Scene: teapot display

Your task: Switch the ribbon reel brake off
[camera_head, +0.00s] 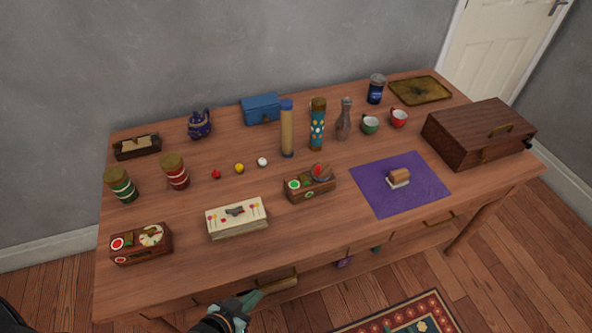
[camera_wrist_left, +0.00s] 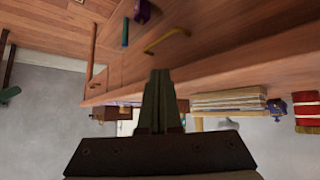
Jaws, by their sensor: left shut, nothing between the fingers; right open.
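Which object is the ribbon reel brake I cannot tell for certain. A small wooden box with a red lever, a grey round part and a green-ringed button (camera_head: 310,184) stands mid-table. Another wooden box with a red button and a cream dial (camera_head: 141,243) stands at the front left. Between them is a cream box with a dark switch-like piece on top (camera_head: 237,217). My left gripper (camera_head: 254,298) is low in front of the table, below its front edge and apart from these boxes. Its fingers are shut and empty in the left wrist view (camera_wrist_left: 158,92). My right gripper is out of view.
A brass drawer handle (camera_head: 277,283) is close to my left gripper; one also shows in the wrist view (camera_wrist_left: 166,40). Striped jars (camera_head: 175,171), tall cylinders (camera_head: 287,130) and small balls (camera_head: 239,168) stand behind. A purple mat (camera_head: 428,190) and wooden case (camera_head: 478,133) are right.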

